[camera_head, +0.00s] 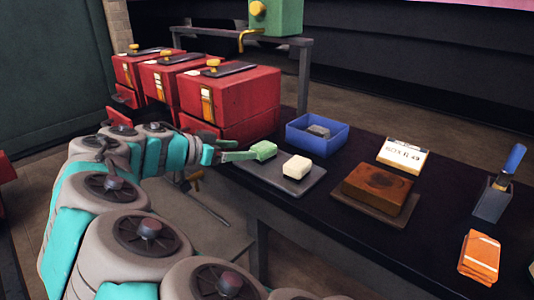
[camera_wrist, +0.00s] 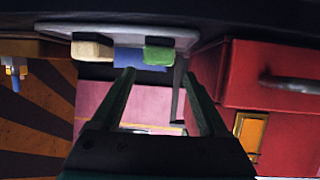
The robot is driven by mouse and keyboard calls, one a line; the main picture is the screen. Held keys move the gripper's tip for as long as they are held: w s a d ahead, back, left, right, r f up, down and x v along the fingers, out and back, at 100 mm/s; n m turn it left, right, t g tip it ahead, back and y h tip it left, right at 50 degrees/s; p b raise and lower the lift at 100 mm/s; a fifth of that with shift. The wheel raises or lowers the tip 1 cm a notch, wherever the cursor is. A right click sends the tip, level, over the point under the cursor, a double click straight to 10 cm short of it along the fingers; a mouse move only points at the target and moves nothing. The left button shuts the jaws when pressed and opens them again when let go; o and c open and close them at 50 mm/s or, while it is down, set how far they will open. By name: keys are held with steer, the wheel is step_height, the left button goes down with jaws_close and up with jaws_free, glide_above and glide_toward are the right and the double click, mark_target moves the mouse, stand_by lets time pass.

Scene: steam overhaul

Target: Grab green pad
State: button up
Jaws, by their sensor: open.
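The green pad (camera_head: 263,150) lies at the left end of a dark grey tray (camera_head: 291,190) on the black table. A cream pad (camera_head: 296,167) lies on the same tray to its right. My gripper (camera_head: 243,156) is at the tray's left edge, close beside the green pad. In the wrist view, my gripper (camera_wrist: 157,73) is open with nothing between its fingers. The green pad (camera_wrist: 159,55) shows just beyond the fingertips, roughly between them. I cannot tell whether a fingertip touches it.
Red drawer boxes (camera_head: 236,103) stand behind and left of my gripper; one red box (camera_wrist: 262,90) is close on the right in the wrist view. A blue bin (camera_head: 318,137) stands behind the tray. A brown block (camera_head: 376,188) and orange packets (camera_head: 480,256) are farther right.

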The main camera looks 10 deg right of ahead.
mark_target(254, 150)
steer(key=p+x, duration=0.1)
steer(key=x, duration=0.5)
steer(key=shift+w+d+f, duration=0.1)
steer(key=shift+d, duration=0.15)
steer(key=shift+r+p+x, duration=0.2)
steer(key=shift+p+x, duration=0.25)
steer(key=shift+x, duration=2.15)
steer(key=shift+d, duration=0.1)
jaws_close()
steer(key=shift+r, duration=0.15)
